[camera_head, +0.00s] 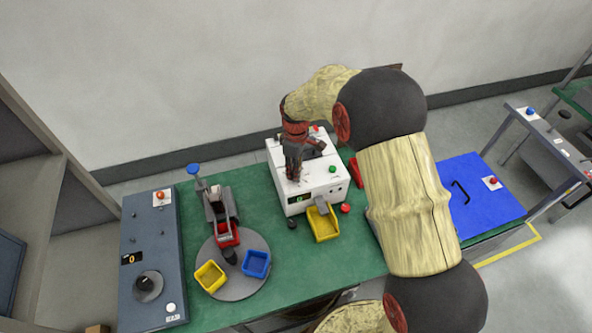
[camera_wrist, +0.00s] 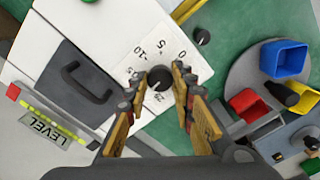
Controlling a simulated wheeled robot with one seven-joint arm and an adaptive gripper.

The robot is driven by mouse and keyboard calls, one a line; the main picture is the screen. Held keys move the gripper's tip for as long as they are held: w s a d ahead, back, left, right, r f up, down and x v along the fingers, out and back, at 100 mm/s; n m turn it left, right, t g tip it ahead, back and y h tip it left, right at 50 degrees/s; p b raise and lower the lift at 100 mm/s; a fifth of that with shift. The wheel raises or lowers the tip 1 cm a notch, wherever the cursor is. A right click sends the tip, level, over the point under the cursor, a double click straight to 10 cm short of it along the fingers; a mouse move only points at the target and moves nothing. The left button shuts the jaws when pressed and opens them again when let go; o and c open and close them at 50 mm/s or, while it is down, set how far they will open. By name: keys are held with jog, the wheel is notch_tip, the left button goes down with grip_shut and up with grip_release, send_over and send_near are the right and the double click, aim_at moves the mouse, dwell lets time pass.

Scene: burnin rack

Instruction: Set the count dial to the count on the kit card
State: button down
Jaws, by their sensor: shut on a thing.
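The count dial (camera_wrist: 160,78) is a round black knob on a white plate marked 0, 5, 10, 15, 20 and 25. It is on top of the white machine (camera_head: 331,184). My gripper (camera_wrist: 160,77) has one finger on each side of the knob and is shut on it. In the head view my gripper (camera_head: 293,174) points down over the machine and hides the dial. The dial's pointer is too small to read. The machine's small display (camera_head: 296,199) shows green figures, seemingly 0. I cannot make out a kit card in either view.
A grey turntable (camera_head: 246,284) carries yellow and blue bins. A grey control panel (camera_head: 152,240) with a knob is at left. A yellow bin (camera_head: 323,224) stands before the machine. A black handle (camera_wrist: 86,82) and a LEVEL gauge (camera_wrist: 45,129) lie beside the dial.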

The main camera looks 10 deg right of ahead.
jog(key=n, duration=0.4)
jog(key=shift+r+n, duration=0.1)
jog(key=shift+n, duration=1.8)
jog(key=c, duration=1.5)
grip_release()
notch_tip(320, 180, up, 12)
